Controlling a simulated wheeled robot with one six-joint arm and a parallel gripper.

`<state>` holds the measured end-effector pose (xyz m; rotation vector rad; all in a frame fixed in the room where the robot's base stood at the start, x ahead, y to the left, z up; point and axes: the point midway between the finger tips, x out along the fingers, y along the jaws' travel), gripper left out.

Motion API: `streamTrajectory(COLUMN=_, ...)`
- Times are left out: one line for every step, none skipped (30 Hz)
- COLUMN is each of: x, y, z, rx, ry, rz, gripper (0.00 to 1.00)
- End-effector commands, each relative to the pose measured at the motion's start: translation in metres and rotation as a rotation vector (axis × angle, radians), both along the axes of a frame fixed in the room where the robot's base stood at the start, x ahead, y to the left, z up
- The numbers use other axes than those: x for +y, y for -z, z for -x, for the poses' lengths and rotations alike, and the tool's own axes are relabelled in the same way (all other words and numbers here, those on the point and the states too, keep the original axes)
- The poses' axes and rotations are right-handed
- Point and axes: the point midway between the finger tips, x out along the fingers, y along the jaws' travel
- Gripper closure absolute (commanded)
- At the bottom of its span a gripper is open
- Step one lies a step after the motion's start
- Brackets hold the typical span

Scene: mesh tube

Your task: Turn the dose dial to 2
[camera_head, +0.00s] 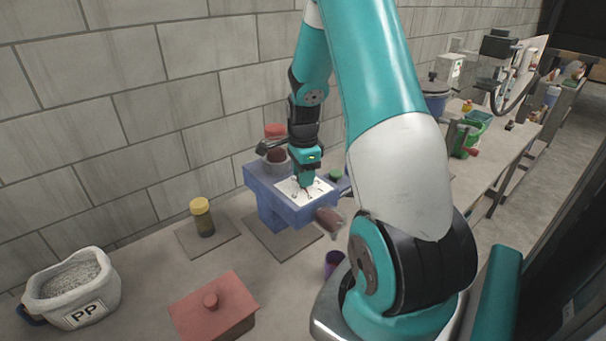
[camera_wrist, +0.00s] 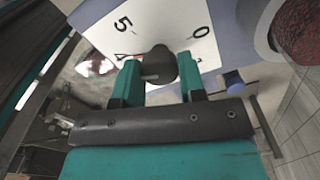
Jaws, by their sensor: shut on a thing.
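The blue dosing unit (camera_head: 262,187) stands on a plate on the table, with a white dial face (camera_head: 290,188) on top. In the wrist view the dial face (camera_wrist: 205,45) shows the numbers 5 and 0, and a partly covered 4. The 2 is not visible there. A dark dial knob (camera_wrist: 159,60) sits between the teal fingers of my gripper (camera_wrist: 160,82). My gripper (camera_head: 307,182) points down onto the dial face and is shut on the knob. I cannot tell which number the knob points to.
A yellow-lidded jar (camera_head: 202,217), a red lidded box (camera_head: 213,310) and a white PP bag (camera_head: 72,290) stand to the left. A purple cup (camera_head: 333,262) is in front of the unit. A block wall (camera_head: 150,90) is close behind.

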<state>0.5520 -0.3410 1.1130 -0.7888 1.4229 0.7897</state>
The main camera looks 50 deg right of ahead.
Motion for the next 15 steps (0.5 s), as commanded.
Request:
streamTrajectory(x=-0.0002, y=-0.0002, z=-0.0003, rx=-0.001, ry=-0.015, rz=0.001, gripper=0.86)
streamTrajectory(x=-0.0002, y=-0.0002, z=-0.0003, rx=-0.001, ry=-0.027, rz=0.001, gripper=0.86)
streamTrajectory(x=-0.0002, y=-0.0001, z=-0.0003, rx=-0.001, ry=-0.045, rz=0.001, gripper=0.86)
streamTrajectory(x=-0.0002, y=-0.0001, z=-0.0003, rx=-0.001, ry=-0.061, rz=0.001, gripper=0.86)
streamTrajectory(x=-0.0003, y=-0.0001, z=-0.0004, rx=-0.001, ry=-0.078, rz=0.0, gripper=0.86)
streamTrajectory(x=-0.0003, y=-0.0001, z=-0.0004, rx=-0.001, ry=-0.104, rz=0.0, gripper=0.86)
streamTrajectory(x=-0.0003, y=-0.0001, z=-0.0005, rx=-0.001, ry=-0.126, rz=0.0, gripper=0.86)
streamTrajectory(x=-0.0003, y=-0.0001, z=-0.0005, rx=-0.002, ry=-0.148, rz=0.001, gripper=0.86)
streamTrajectory(x=-0.0004, y=-0.0001, z=-0.0006, rx=-0.002, ry=-0.181, rz=0.001, gripper=0.86)
streamTrajectory(x=-0.0004, y=-0.0001, z=-0.0007, rx=-0.002, ry=-0.206, rz=0.001, gripper=0.86)
streamTrajectory(x=-0.0004, y=-0.0001, z=-0.0007, rx=-0.002, ry=-0.233, rz=0.001, gripper=0.86)
streamTrajectory(x=-0.0005, y=-0.0001, z=-0.0008, rx=-0.003, ry=-0.27, rz=0.001, gripper=0.86)
streamTrajectory(x=-0.0005, y=-0.0002, z=-0.0008, rx=-0.003, ry=-0.298, rz=0.001, gripper=0.86)
streamTrajectory(x=-0.0005, y=-0.0002, z=-0.0008, rx=-0.002, ry=-0.327, rz=0.002, gripper=0.86)
streamTrajectory(x=-0.0006, y=-0.0003, z=-0.0009, rx=-0.002, ry=-0.365, rz=0.002, gripper=0.86)
